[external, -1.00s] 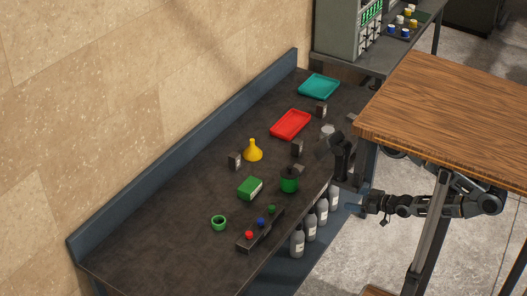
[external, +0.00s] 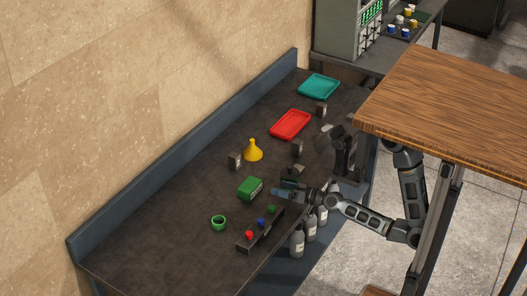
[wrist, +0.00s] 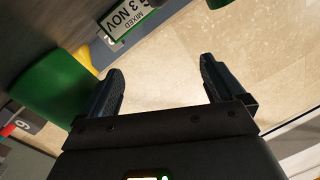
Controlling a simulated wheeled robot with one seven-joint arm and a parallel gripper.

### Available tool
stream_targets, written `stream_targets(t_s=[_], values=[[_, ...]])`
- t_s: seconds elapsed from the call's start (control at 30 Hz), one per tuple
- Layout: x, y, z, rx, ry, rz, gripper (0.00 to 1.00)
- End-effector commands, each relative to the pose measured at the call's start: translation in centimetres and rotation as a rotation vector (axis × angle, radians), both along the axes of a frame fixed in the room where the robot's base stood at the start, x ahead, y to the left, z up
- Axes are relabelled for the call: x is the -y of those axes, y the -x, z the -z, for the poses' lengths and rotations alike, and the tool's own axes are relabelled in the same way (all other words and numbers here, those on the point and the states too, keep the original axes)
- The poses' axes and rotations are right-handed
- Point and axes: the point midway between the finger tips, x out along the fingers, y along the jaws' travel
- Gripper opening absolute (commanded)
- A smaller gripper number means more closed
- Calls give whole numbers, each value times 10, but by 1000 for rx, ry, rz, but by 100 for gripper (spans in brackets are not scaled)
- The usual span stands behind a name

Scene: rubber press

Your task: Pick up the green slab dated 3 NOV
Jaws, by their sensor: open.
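The green slab (external: 249,188) lies on the dark bench, with a white label on its right side. In the wrist view the slab (wrist: 128,18) is at the top edge, partly cut off, and its label reads "MIXED 3 NOV". My gripper (external: 276,190) is over the bench just right of the slab, apart from it. In the wrist view my gripper (wrist: 160,68) is open with nothing between its fingers. The slab is above and left of the finger gap there.
A green cup (external: 218,222) and a holder with coloured knobs (external: 258,232) are nearby. A yellow funnel (external: 253,151) and red tray (external: 291,125) stand farther back.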

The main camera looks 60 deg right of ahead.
Motion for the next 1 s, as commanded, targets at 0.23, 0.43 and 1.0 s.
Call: stream_targets(t_s=[0.23, 0.43, 1.0], values=[[-25, -80, -51, 92, -11, -126, 96], [-56, -123, -53, 60, 88, -318, 96], [-74, -164, -23, -193, 768, -1068, 96]])
